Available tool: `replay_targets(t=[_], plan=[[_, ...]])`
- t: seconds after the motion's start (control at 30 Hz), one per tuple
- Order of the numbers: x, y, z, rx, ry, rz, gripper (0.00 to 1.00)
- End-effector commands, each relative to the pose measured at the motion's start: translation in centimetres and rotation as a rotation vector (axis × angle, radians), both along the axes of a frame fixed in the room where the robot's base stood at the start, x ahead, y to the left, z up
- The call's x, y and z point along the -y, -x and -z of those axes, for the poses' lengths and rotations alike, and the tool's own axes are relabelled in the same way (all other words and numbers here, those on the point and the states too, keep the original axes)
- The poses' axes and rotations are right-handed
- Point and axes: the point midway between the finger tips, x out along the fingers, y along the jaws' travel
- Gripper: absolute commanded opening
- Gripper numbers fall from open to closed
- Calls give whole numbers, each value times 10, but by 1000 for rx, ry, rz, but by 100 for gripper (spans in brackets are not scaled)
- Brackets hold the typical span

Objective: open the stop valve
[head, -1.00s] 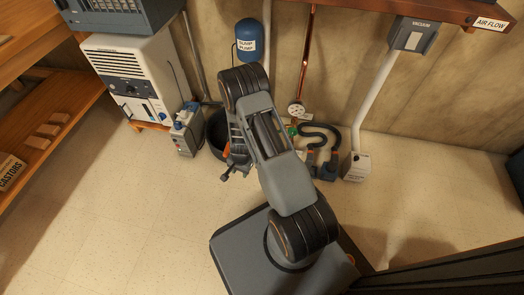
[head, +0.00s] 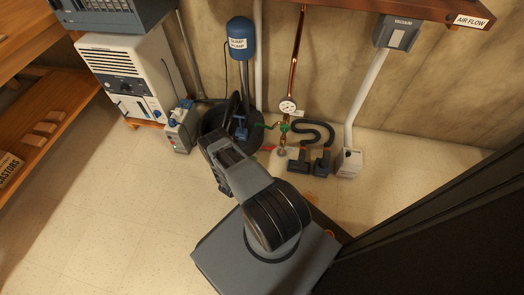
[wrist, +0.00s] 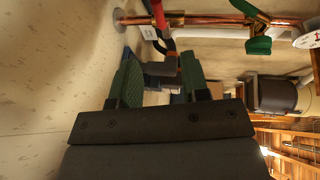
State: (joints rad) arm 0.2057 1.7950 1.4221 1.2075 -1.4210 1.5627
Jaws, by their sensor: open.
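A copper pipe (head: 297,50) comes down the wall with a round gauge (head: 288,105) near its foot. Below the gauge, a green handle (head: 284,127) and a small red handle (head: 268,148) sit low on the pipework. In the wrist view the pipe runs sideways along the top, with the red handle (wrist: 158,14) at upper middle and the green handle (wrist: 258,45) at upper right. I cannot tell which handle is the stop valve's. My gripper (wrist: 160,68) is open, its two fingers apart, below the red handle in the picture and not touching it. My arm hides the gripper in the head view.
A blue sump pump (head: 241,38) stands in a black tub (head: 214,118) left of the pipe. Dark blocks (head: 322,162) with a curled black hose (head: 318,128) and a white vacuum pipe (head: 366,95) are right. A white machine (head: 125,70) stands left. Floor (head: 120,200) in front is clear.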

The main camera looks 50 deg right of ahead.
Motion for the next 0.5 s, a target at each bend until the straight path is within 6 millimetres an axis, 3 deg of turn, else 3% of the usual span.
replay_targets(t=[0.5], plan=[[85,-16,20,6,-5,-7,42]])
